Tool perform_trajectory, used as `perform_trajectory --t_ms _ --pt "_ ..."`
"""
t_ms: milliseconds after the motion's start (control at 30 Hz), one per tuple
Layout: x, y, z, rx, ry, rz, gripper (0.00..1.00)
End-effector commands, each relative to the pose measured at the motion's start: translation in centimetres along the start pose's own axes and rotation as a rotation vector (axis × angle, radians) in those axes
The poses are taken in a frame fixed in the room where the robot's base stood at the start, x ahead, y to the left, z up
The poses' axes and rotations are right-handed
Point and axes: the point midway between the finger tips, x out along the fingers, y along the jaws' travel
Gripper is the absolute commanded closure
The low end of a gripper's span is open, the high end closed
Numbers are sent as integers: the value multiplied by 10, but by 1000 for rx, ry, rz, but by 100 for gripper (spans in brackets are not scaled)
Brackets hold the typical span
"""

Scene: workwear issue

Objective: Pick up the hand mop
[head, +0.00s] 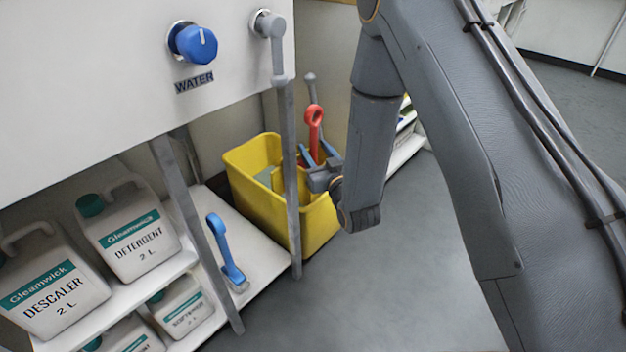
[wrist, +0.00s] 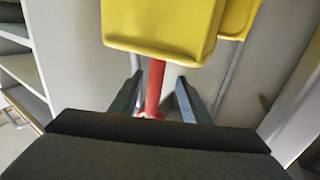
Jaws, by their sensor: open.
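A red handle (head: 314,125) with a looped end rises from the yellow bucket (head: 250,185) in the head view; I take it to be the hand mop's. Its lower end is hidden in the bucket and behind my gripper. My gripper (head: 317,158) is open at the bucket's rim, with its fingers around the red handle. In the wrist view the handle (wrist: 156,88) runs between the two open fingers (wrist: 158,92), with a gap showing on each side. The yellow bucket (wrist: 165,25) fills the top middle there.
A grey post (head: 289,170) stands in front of the bucket, left of my gripper. A blue-handled brush (head: 226,250) stands on the low shelf. White jugs (head: 130,230) fill the left shelves. The floor (head: 390,270) at the right is clear.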

Motion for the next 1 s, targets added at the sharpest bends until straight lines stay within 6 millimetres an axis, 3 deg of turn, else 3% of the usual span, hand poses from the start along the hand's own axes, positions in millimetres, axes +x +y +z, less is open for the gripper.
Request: perform_trajectory --t_ms 600,867,1000 --pt "67 7 3 -1 1 1 57" --pt "70 7 2 -1 -1 1 57" --pt "70 7 2 -1 -1 1 76"
